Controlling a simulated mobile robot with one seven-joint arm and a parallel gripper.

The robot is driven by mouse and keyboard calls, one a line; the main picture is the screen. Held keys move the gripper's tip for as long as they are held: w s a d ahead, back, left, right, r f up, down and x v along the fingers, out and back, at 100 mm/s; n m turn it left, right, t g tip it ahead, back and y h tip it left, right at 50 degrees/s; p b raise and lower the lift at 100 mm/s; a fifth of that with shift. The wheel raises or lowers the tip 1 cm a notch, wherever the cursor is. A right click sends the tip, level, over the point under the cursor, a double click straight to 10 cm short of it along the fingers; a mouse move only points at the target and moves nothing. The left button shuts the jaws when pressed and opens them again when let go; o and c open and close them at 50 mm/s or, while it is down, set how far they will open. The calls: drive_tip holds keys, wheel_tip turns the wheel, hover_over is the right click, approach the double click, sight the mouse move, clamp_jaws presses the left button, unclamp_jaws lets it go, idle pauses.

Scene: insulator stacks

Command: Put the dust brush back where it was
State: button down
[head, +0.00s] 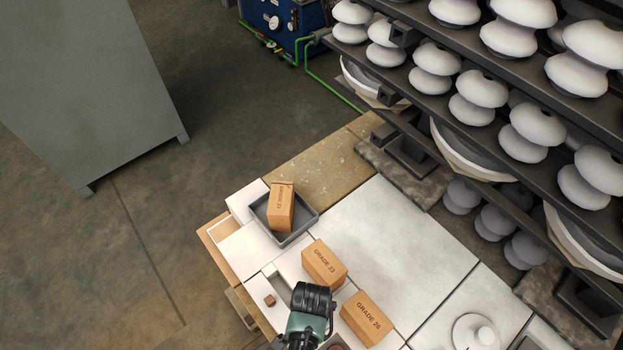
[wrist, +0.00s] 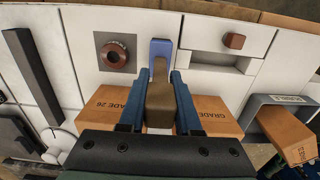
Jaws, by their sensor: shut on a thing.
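My gripper (wrist: 157,78) is shut on the dust brush, its two blue fingers on either side of it. The brush shows in the wrist view as a brown part (wrist: 159,96) between the fingers, with a blue-violet part (wrist: 160,50) reaching beyond the fingertips over the white bench top. I cannot tell whether it touches the bench. In the head view my dark gripper (head: 312,302) hangs over the near part of the bench, beside the bricks, and the brush is hidden. No marked place for the brush can be made out.
Bricks marked GRADE 23 (head: 324,263) and GRADE 26 (head: 367,318) stand close to my gripper. A grey tray (head: 300,232) holds another brick (head: 281,206). A small brown block (wrist: 234,40) and a round brown knob (wrist: 115,54) are nearby. Racks of white insulators (head: 480,90) stand right.

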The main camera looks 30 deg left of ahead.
drive_tip(key=shift+f, duration=0.15)
drive_tip(key=c, duration=0.6)
unclamp_jaws()
wheel_tip(320, 180, up, 12)
drive_tip(key=shift+r, duration=0.15)
